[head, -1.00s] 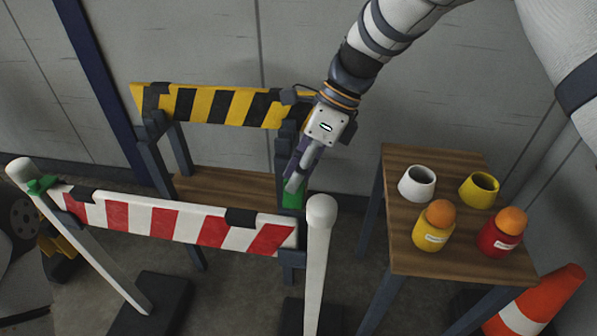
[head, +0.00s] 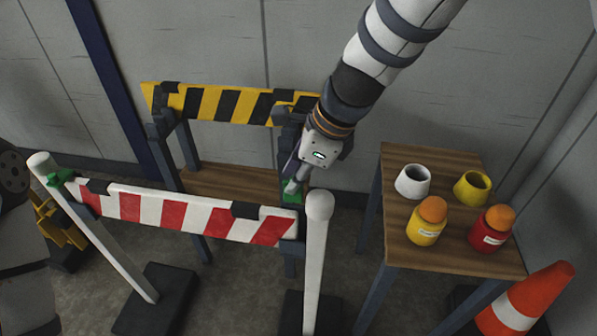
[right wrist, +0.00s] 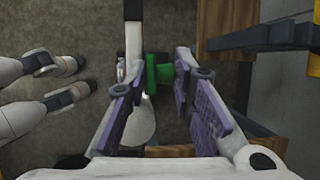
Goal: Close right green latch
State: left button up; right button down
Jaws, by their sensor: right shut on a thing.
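The right green latch (head: 292,198) is at the right end of the red-and-white striped board (head: 180,215), near the white right post (head: 317,240). My right gripper (head: 293,184) reaches down to it from above and partly hides it. In the right wrist view the latch (right wrist: 158,72) sits between the fingertips, and the gripper is shut on it. The left green latch (head: 62,178) is at the board's other end, by the left post (head: 95,230).
A yellow-and-black barrier (head: 225,104) with a wooden shelf (head: 225,183) stands behind the board. A wooden table (head: 440,255) on the right carries cups and orange-topped jars. An orange cone (head: 530,300) stands at the lower right.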

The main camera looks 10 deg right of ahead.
jog(key=s+t+h, duration=0.1)
jog(key=t, duration=0.1)
jog(key=s+a+n+t, duration=0.1)
jog(key=s+t, duration=0.1)
jog(key=shift+a+f+t+h, duration=0.15)
jog(key=shift+t+h, duration=0.25)
jog(key=s+f+t, duration=0.1)
jog(key=t, duration=0.1)
jog(key=s+a+f+n+t+h, duration=0.1)
jog(key=t, duration=0.2)
jog(key=s+f+n+t, duration=0.1)
jog(key=t, duration=0.1)
jog(key=shift+s+a+h, duration=0.15)
jog(key=shift+a+h, duration=0.05)
jog(key=shift+h, duration=0.2)
jog(key=shift+s+f+n+t, duration=0.15)
jog(key=shift+f+n+t, duration=0.2)
jog(key=shift+t, duration=0.55)
jog(key=shift+r, duration=0.1)
